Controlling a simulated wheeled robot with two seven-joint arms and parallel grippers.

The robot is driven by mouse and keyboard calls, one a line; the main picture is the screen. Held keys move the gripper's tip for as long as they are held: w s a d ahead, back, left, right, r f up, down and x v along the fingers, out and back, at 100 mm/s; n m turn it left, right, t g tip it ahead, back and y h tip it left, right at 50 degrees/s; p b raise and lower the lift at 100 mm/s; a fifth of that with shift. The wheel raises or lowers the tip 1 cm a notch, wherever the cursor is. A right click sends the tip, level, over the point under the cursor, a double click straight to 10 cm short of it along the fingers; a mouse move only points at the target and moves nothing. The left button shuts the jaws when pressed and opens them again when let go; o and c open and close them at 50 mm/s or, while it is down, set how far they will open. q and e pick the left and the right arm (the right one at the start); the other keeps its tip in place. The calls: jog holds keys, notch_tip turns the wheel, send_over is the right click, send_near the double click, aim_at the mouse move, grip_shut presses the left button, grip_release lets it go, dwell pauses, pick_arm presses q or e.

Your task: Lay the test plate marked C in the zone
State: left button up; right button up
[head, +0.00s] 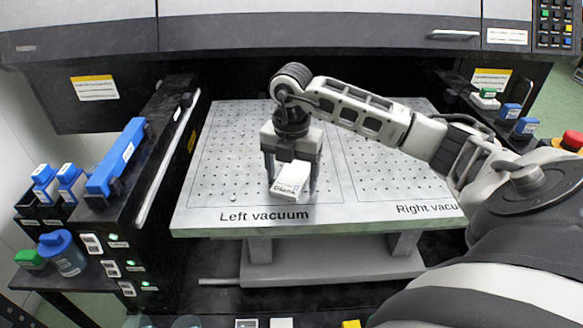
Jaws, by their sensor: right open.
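A small white block with dark print (291,179) sits at the front of the perforated table (215,160), in the area labelled "Left vacuum". I cannot read a C on it. My right gripper (291,174) is pointing down over it, open, with one finger on either side of the block. I cannot tell whether the fingers touch it. The table's other area is labelled "Right vacuum" and is partly behind my right arm. My left gripper is not in view.
Blue-capped bottles (71,182) and a long blue item (117,157) stand at the left. More bottles (508,112) and a red button (572,140) are at the right. A printer body (300,40) overhangs the back. Small items, one yellow (351,324), are cut off at the bottom edge.

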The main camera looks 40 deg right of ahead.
aim_at(291, 178)
jog(key=shift+r, duration=0.1)
notch_tip(291, 178, up, 12)
jog(key=p, duration=0.1)
dwell(0.8)
